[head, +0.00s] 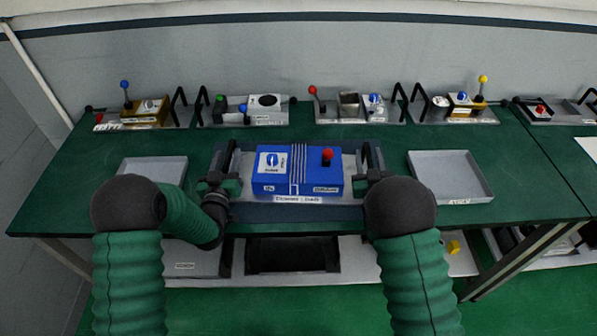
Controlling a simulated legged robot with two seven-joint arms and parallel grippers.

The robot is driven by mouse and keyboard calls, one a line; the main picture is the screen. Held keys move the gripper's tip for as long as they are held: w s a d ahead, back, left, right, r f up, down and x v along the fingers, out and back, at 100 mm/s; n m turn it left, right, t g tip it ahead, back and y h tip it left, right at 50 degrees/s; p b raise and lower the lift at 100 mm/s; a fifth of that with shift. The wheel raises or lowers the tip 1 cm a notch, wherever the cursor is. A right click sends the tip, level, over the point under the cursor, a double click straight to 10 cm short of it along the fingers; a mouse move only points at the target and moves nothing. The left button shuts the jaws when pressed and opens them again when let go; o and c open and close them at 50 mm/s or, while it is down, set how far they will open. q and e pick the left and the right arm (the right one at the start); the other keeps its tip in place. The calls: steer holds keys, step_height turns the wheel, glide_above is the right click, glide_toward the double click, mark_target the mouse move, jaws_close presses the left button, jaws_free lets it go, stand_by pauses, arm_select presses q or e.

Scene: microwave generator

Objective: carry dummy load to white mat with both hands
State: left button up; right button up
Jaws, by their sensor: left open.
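The dummy load appears to be the blue box (298,178) with a red knob and a white dial panel, seated on a grey tray with a black upright handle at each end. It rests on the green table, in front of me. My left gripper (226,184) is open at the tray's left handle. My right gripper (367,184) is at the right handle; its fingers are small and dark, partly hidden by my arm, and I cannot tell whether they hold it. A white sheet, possibly the white mat (589,147), is cut off at the right edge.
An empty grey tray (450,177) lies right of the load, and another tray (152,171) lies left, partly behind my arm. Several handled units with coloured levers line the back, including one with a yellow knob (463,107). Green table (520,170) is bare at right.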

arm_select(q)
steer(key=shift+w, duration=0.5)
arm_select(e)
steer(key=shift+w, duration=0.5)
arm_select(q)
steer(key=shift+s, duration=0.1)
steer(key=shift+c, duration=0.4)
arm_select(e)
steer(key=shift+s, duration=0.1)
steer(key=shift+c, duration=0.4)
arm_select(q)
jaws_close()
arm_select(e)
jaws_close()
arm_select(q)
steer(key=shift+a, duration=0.1)
